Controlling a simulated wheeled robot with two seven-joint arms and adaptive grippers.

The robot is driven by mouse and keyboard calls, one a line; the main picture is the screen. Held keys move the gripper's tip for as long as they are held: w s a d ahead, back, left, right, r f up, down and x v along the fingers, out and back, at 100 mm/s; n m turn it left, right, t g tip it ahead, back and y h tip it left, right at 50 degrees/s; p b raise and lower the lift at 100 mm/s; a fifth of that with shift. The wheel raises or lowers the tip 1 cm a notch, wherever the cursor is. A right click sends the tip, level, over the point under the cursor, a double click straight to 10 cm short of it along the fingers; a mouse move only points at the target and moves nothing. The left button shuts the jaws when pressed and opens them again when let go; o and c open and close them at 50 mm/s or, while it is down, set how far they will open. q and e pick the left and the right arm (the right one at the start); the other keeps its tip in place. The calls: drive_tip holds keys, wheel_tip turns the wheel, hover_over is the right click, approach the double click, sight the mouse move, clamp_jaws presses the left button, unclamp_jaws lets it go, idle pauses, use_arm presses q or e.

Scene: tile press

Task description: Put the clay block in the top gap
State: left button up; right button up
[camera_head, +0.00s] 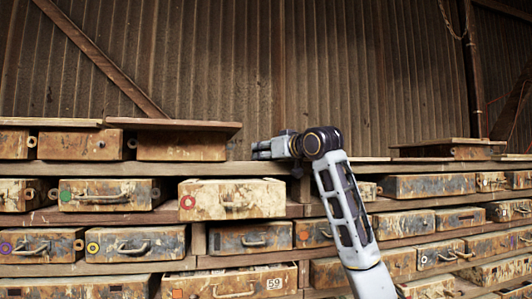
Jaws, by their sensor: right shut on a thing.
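My right gripper (272,149) reaches in from the lower right and points left, at the height of the top row. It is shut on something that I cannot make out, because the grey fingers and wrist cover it. No clay block can be told apart for certain. The top row has a wide open gap (255,166) between the box under the boards on the left and the low stack on the right. The gripper is at the left part of this gap, just above the shelf board. My left gripper is not in view.
A box with a red ring (240,199) sticks out below and left of the gripper. Boards (172,125) lie over the top-left boxes, close to the gripper. Several handled boxes fill the lower rows. A low stack (450,148) stands at the right. A corrugated wall (240,60) is behind.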

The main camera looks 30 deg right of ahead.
drive_tip(key=shift+f, duration=0.1)
drive_tip(key=o, duration=0.9)
drive_tip(key=s+d+b, duration=0.1)
drive_tip(key=s+b, duration=0.2)
drive_tip(key=s, duration=0.9)
drive_tip(key=shift+d+r, duration=0.4)
